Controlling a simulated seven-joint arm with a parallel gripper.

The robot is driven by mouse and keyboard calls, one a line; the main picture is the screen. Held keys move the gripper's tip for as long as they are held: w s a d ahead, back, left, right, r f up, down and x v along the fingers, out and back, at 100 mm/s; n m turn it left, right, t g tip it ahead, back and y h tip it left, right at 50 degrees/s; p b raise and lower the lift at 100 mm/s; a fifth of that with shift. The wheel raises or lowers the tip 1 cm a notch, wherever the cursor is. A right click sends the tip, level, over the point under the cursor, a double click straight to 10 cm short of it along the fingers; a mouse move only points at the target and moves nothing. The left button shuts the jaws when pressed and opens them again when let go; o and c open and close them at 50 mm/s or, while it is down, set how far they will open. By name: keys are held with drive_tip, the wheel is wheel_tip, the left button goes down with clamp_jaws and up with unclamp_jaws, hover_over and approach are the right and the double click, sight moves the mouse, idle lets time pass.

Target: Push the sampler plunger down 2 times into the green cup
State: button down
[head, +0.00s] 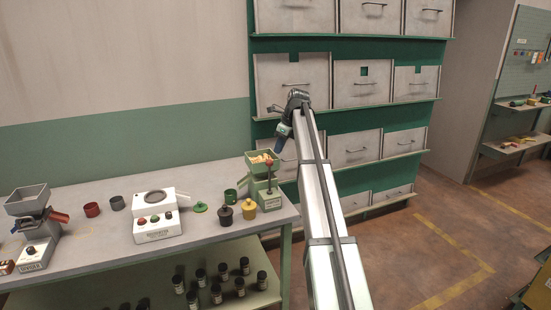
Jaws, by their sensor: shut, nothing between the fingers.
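The sampler (271,201) is a small green stand at the right end of the bench. Its green hopper (259,158) holds pale nuts. A red knob (269,162) shows at its front, which looks like the plunger top. The green cup (230,196) stands on the bench just left of the sampler, beside its spout; its inside is too small to make out. My gripper (279,147) is shut and empty, pointing down just above the sampler's hopper and knob. I cannot tell whether it touches the knob.
A dark jar (225,214) and a yellow jar (248,210) stand in front of the sampler. A green lid (199,207), white button machine (157,217), grey cup (117,203), red cup (92,209) and grey hopper (27,200) lie leftward. Drawers (291,80) stand behind.

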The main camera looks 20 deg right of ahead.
drive_tip(key=v, duration=0.6)
drive_tip(key=shift+r, duration=0.25)
idle(0.9)
